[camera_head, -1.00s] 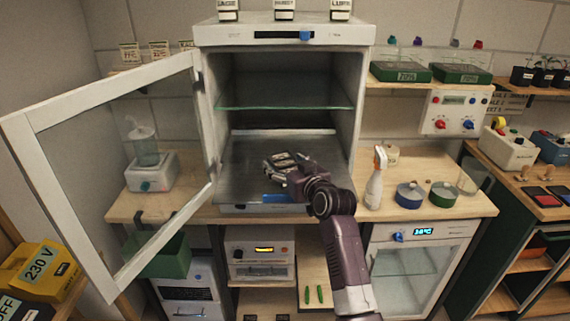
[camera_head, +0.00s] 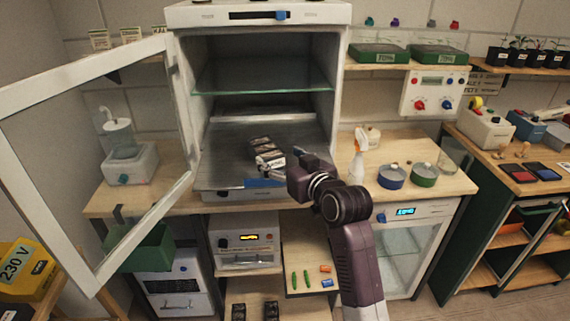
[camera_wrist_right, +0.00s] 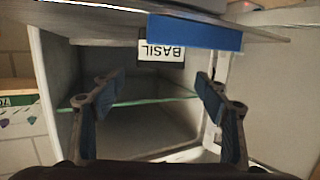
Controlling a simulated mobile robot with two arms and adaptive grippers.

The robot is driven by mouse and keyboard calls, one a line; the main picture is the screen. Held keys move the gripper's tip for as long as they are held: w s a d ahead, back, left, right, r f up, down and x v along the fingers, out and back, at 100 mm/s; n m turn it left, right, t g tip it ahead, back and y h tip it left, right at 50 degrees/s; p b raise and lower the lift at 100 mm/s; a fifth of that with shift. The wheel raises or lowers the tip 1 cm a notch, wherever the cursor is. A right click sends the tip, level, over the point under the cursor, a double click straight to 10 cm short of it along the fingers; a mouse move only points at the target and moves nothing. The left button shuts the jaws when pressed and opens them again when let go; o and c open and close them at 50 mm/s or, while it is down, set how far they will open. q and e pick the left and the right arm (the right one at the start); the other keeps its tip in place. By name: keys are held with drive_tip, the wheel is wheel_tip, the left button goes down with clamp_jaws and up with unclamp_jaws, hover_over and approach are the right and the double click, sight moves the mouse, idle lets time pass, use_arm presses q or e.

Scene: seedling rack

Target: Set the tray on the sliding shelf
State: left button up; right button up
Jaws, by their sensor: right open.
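The sliding shelf (camera_head: 222,165) is a grey metal plate at the bottom of the open white cabinet, pulled partly out, with a blue strip (camera_head: 263,183) on its front edge. A small dark group with white labels (camera_head: 268,152), which looks like the tray, rests on it, right of its middle. In the right wrist view a BASIL label (camera_wrist_right: 161,51) appears upside down beside the blue strip (camera_wrist_right: 195,32). My right gripper (camera_head: 299,155) is at the shelf's right front, beside the dark group. Its fingers (camera_wrist_right: 155,105) are apart with nothing between them. My left gripper is out of view.
The glass-paned cabinet door (camera_head: 95,150) stands open at the left. A green glass shelf (camera_head: 262,86) spans the cabinet above the sliding shelf. A spray bottle (camera_head: 358,160) and blue and green round containers (camera_head: 391,177) stand on the bench to the right.

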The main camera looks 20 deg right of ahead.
drive_tip(key=shift+v, duration=1.2)
